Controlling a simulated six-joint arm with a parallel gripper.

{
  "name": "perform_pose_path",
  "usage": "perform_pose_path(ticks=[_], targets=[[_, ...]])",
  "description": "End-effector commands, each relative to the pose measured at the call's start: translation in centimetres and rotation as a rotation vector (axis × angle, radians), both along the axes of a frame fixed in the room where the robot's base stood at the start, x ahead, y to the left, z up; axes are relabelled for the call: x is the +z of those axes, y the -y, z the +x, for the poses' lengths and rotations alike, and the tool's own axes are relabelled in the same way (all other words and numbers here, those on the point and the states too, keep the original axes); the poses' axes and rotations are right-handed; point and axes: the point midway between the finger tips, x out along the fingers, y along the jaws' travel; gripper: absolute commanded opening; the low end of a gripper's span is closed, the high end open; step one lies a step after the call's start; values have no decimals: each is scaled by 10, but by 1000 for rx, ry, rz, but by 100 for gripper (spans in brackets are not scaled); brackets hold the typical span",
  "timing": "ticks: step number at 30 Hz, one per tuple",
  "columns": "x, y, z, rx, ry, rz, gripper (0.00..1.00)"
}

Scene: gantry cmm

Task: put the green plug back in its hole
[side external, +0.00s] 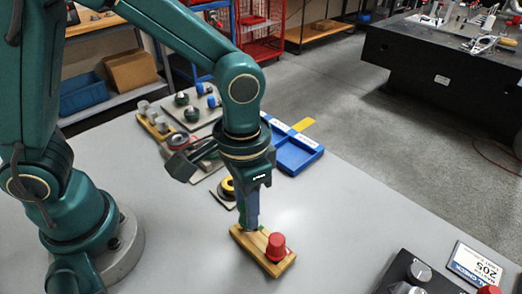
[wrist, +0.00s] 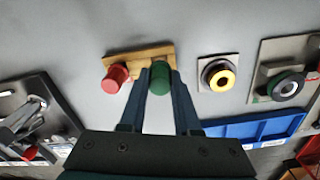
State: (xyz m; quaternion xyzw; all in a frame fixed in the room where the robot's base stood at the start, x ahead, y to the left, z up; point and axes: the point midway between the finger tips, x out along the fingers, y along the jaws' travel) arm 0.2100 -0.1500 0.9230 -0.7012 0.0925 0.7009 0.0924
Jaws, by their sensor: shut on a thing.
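The green plug (wrist: 160,80) is between my fingertips in the wrist view; my gripper (side external: 249,222) is shut on it. In the side view the fingers point straight down at the left end of a small wooden block (side external: 249,243) and mostly hide the plug. The block also shows in the wrist view (wrist: 138,60). A red plug (side external: 276,247) stands upright at the block's other end; it is left of the green one in the wrist view (wrist: 115,77). The green plug's hole is hidden, and I cannot tell whether its lower end is in it.
A yellow-and-black ring part (wrist: 218,76) on a plate lies beside the block. A blue tray (side external: 308,158) and fixtures with dark knobs (side external: 182,99) are behind. A dark control box (side external: 420,272) stands front right. The table between block and box is clear.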

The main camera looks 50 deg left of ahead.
Motion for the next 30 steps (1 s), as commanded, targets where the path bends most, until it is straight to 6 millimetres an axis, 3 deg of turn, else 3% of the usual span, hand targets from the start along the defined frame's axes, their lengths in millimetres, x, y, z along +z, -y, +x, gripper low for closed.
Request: perform_pose_path(ticks=[30], targets=[[-12, 0, 0, 0, -1, 0, 0]])
